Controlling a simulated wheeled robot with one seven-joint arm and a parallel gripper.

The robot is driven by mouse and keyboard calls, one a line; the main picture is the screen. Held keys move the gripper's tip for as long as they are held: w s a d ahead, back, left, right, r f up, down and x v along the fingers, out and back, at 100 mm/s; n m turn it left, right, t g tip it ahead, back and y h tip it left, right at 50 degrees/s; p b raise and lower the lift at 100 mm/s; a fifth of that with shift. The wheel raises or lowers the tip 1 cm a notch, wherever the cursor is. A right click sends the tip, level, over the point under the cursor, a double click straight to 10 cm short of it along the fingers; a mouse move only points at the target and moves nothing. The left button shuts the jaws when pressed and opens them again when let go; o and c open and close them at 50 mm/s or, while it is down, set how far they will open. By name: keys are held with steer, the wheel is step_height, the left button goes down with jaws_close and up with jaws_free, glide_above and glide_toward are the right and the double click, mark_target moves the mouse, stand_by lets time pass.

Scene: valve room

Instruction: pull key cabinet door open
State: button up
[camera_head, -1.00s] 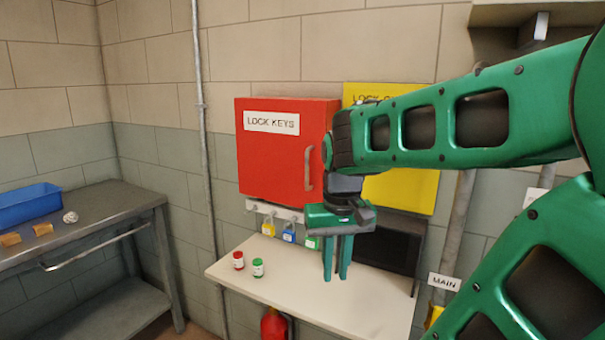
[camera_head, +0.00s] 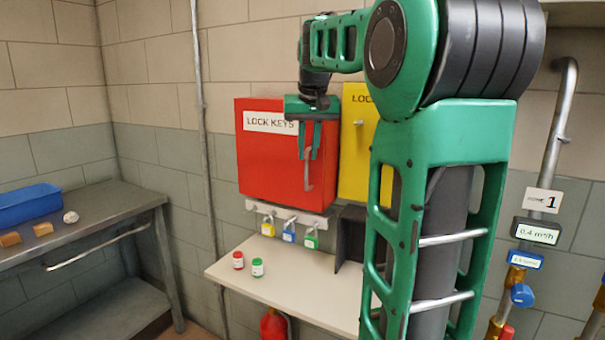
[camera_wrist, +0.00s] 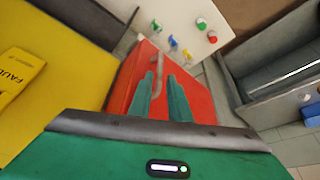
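The red key cabinet (camera_head: 262,165), labelled LOCK KEYS, hangs on the wall with its door shut. Its grey vertical handle (camera_head: 309,175) is near the door's right edge. My gripper (camera_head: 309,157) is in front of the door, fingers pointing down, near the handle's upper part. In the wrist view the red door (camera_wrist: 195,95) lies beyond the fingers, and the handle (camera_wrist: 157,66) shows just past and between the fingertips (camera_wrist: 160,75). The fingers are apart with nothing visibly held. I cannot tell how far the handle lies from the fingers.
A yellow cabinet (camera_head: 355,155) hangs close on the right, partly behind my arm. Yellow, blue and green padlocks (camera_head: 289,233) hang on a rail below the red cabinet. A small shelf table (camera_head: 300,285) holds two jars. A metal bench (camera_head: 110,203) stands at left.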

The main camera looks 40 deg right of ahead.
mark_target(306, 166)
steer(key=x, duration=0.7)
steer(key=shift+f, duration=0.3)
jaws_close()
